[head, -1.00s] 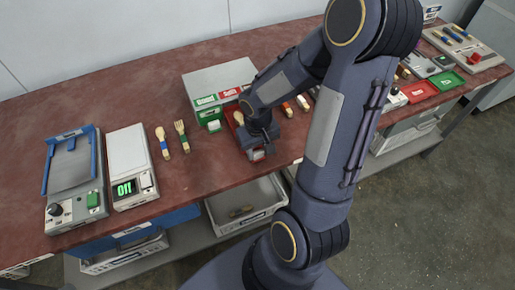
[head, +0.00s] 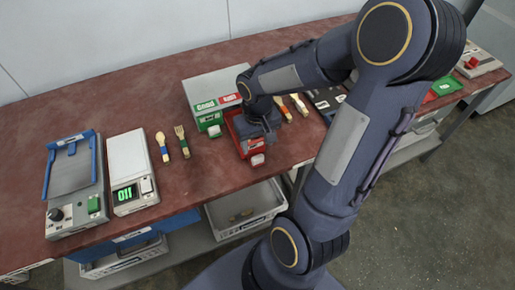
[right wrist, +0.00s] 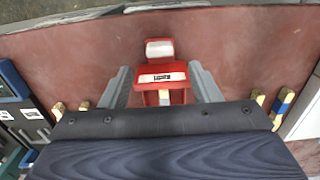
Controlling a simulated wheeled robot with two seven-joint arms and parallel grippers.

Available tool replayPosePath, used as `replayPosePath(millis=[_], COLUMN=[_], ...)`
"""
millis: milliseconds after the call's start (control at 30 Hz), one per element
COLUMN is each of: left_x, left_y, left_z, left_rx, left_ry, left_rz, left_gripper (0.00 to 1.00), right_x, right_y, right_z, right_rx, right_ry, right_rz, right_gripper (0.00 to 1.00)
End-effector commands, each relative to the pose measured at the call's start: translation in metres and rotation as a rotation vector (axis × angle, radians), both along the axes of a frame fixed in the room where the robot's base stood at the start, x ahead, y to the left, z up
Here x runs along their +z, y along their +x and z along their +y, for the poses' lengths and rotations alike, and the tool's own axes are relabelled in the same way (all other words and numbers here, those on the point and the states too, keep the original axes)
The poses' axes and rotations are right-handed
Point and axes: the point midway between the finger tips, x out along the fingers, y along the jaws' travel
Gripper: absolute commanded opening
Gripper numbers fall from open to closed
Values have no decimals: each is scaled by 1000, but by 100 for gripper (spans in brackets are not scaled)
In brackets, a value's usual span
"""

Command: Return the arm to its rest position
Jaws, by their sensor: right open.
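My right arm crosses the head view from the bottom, bends at its elbow at the upper right and reaches left over the table. My right gripper (head: 262,138) points down at a red device (head: 250,146) with a pale front block. In the right wrist view the two grey fingers (right wrist: 163,82) are apart, one on each side of the red device (right wrist: 163,72), with a gap between them. Nothing is seen held. In the head view the gripper hides part of the device. My left gripper is not in view.
A grey box with green and red labels (head: 215,92) stands just behind the gripper. More utensils and devices lie to the right.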

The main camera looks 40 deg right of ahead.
Motion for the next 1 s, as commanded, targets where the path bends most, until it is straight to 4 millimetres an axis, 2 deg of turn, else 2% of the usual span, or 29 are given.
replayPosePath(millis=[67,200,767,867,1000], left_x=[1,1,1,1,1], left_y=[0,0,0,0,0], left_z=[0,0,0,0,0], left_rx=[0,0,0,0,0], left_ry=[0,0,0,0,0], left_rz=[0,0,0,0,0], left_gripper=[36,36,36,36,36], right_x=[9,14,16,29,62], right_y=[0,-1,-1,-7,-28], right_z=[0,0,1,8,34], right_rx=[0,0,0,5,29], right_ry=[-1,0,3,21,84], right_rz=[-2,1,-5,-44,-163], right_gripper=[56,56,56,56,56])
